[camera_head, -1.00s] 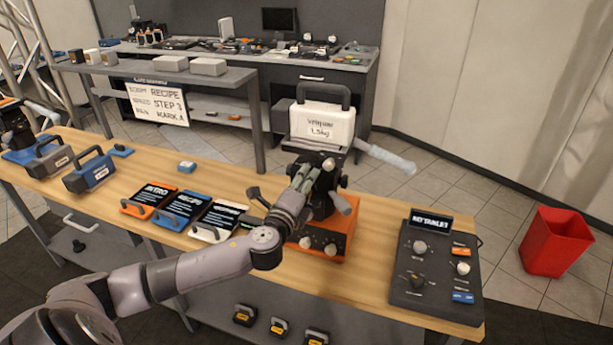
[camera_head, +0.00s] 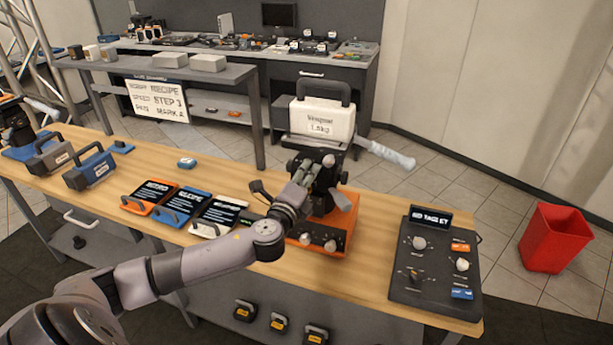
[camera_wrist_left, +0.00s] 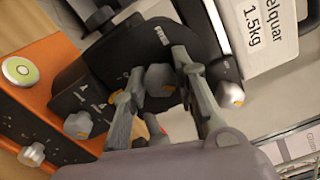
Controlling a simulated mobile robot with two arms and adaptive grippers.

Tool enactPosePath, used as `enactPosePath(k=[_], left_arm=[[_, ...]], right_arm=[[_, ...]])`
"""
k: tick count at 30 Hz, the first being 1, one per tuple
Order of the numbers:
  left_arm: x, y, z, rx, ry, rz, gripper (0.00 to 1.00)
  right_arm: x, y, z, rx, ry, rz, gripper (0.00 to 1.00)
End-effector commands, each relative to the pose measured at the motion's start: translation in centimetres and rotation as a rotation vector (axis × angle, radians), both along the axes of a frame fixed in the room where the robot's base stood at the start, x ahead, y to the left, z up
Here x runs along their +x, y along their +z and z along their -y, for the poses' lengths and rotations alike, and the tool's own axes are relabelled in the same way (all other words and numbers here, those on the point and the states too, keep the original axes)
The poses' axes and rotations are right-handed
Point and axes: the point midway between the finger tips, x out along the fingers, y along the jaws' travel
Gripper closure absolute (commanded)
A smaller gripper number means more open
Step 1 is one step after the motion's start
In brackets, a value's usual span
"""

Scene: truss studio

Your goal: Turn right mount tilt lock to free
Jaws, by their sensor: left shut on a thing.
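The right mount (camera_head: 318,200) is a black head on an orange base (camera_head: 335,240), carrying a white block marked 1.5kg (camera_head: 322,120) with a dark handle. My left gripper (camera_head: 304,172) is at the left side of the mount head. In the left wrist view, my left gripper (camera_wrist_left: 158,72) is shut on a grey knob (camera_wrist_left: 161,80) with a small orange mark, on the mount's dark side plate. A second grey knob (camera_wrist_left: 78,124) sits lower left, and a grey-tipped knob (camera_wrist_left: 230,95) is to the right. My right gripper is not in view.
Several dark panels, including a blue one (camera_head: 183,207), lie left of the mount. A dark control box (camera_head: 435,265) stands at the right end of the wooden table. A pale-handled bar (camera_head: 388,154) sticks out right of the mount. A red bin (camera_head: 555,238) is on the floor.

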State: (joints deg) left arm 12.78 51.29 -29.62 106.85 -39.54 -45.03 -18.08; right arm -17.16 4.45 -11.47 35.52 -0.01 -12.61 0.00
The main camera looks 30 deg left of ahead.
Motion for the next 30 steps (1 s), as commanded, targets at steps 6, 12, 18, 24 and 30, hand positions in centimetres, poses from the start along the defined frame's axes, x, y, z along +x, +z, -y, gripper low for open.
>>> enactPosePath(k=[6, 12, 18, 24, 30], left_arm=[[0.0, -0.2, 0.0, -0.016, 0.001, 0.002, 1.00], [0.0, -0.3, 0.0, -0.090, 0.000, 0.019, 1.00], [0.0, -0.5, 0.0, -0.234, 0.001, 0.054, 1.00], [0.0, -0.4, 0.0, -0.416, 0.002, 0.099, 1.00], [0.0, -0.4, 0.0, -0.603, 0.003, 0.142, 1.00]], right_arm=[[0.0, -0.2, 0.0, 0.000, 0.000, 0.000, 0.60], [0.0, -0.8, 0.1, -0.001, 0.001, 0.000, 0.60], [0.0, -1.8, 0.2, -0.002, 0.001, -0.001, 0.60], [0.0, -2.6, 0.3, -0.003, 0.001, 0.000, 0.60], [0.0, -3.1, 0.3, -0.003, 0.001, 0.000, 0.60]])
